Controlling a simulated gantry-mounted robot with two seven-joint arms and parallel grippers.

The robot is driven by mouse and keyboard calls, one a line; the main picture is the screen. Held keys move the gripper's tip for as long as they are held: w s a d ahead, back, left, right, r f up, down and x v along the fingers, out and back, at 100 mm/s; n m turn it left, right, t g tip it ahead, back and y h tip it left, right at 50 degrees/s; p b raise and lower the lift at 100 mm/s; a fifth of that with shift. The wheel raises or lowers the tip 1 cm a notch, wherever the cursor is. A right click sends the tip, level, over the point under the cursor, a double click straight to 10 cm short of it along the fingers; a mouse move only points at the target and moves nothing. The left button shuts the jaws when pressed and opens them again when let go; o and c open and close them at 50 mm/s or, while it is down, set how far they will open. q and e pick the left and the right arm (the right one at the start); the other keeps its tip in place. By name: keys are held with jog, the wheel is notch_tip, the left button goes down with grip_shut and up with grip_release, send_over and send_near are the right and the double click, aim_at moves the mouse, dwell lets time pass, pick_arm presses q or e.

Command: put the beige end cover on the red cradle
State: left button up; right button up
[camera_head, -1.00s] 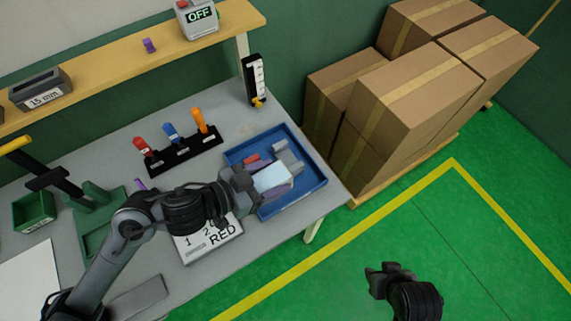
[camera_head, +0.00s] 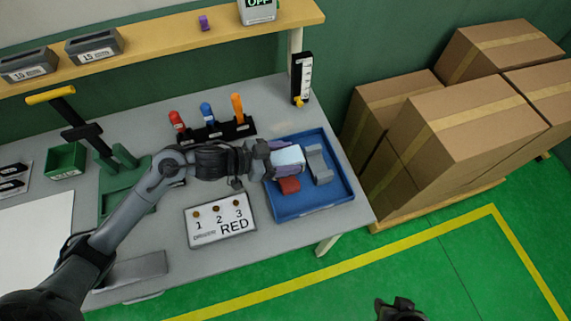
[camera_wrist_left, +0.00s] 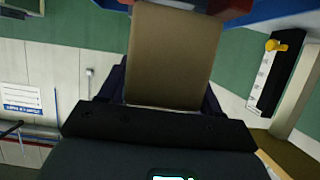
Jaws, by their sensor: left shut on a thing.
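My left gripper (camera_head: 280,160) reaches over the blue tray from the left, shut on a pale block that I take to be the beige end cover (camera_head: 289,158). In the left wrist view, the end cover (camera_wrist_left: 175,50) shows as a tan panel between the dark fingers. The red cradle (camera_head: 289,186) is in the tray, close by the held cover and partly hidden by it. A red part (camera_wrist_left: 190,4) also shows at the top edge of the left wrist view. Whether cover and cradle touch, I cannot tell. My right gripper (camera_head: 398,308) is cut off at the bottom edge.
The blue tray (camera_head: 300,212) also holds a grey cradle (camera_head: 319,163). A sign reading RED (camera_head: 220,220) lies left of the tray. Coloured levers (camera_head: 208,115) and a gauge (camera_head: 301,78) stand behind. Cardboard boxes (camera_head: 450,120) stand right of the table.

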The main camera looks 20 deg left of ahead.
aim_at(285, 164)
pick_arm(q)
jog(key=shift+w+f, duration=0.1)
jog(key=shift+f, duration=0.2)
notch_tip(285, 164, down, 3)
jog(key=shift+b, duration=0.5)
jog(key=shift+f, duration=0.25)
jog(key=o, duration=1.2)
jog(key=shift+f, duration=0.15)
